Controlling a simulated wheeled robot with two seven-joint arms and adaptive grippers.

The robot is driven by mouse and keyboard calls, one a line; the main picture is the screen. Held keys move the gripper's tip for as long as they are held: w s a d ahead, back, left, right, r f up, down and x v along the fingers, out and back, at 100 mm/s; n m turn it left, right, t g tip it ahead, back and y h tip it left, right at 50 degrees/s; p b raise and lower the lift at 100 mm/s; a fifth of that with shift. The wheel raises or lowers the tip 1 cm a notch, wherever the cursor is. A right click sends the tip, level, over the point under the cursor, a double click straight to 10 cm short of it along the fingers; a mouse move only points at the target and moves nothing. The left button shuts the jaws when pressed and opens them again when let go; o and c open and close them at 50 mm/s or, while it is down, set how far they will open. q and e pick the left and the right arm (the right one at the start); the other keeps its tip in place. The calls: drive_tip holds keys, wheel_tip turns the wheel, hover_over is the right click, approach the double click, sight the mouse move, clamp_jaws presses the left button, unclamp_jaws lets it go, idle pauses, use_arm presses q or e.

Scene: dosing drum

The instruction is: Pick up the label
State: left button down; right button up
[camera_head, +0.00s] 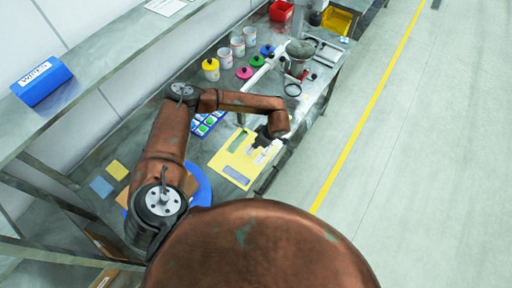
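A yellow board (226,160) lies on the grey bench and bears grey rectangles and small white pieces. A small white piece (262,156), which may be the label, shows right below my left gripper (264,144). The dark gripper points down over the right side of the board, at the end of my brown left arm. Its fingers are small and partly hidden by the arm, so I cannot see whether they are open or touch the white piece. My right gripper is out of view.
Several cups (224,58), a yellow pot (211,70) and coloured lids stand behind the board. A stand with a grey bowl (299,50) is at the back right. A blue wipes box (42,82) sits on the upper shelf. The floor right of the bench is clear.

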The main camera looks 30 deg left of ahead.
use_arm(q)
drive_tip(key=s+d+r+b, duration=0.2)
drive_tip(key=s+d+r, duration=0.2)
drive_tip(key=s+r, duration=0.75)
wheel_tip(320, 180, up, 8)
drive_tip(key=s+p, duration=0.1)
drive_tip(key=p, duration=0.3)
drive_tip(key=shift+s+a+f, duration=0.15)
drive_tip(key=shift+s, duration=0.2)
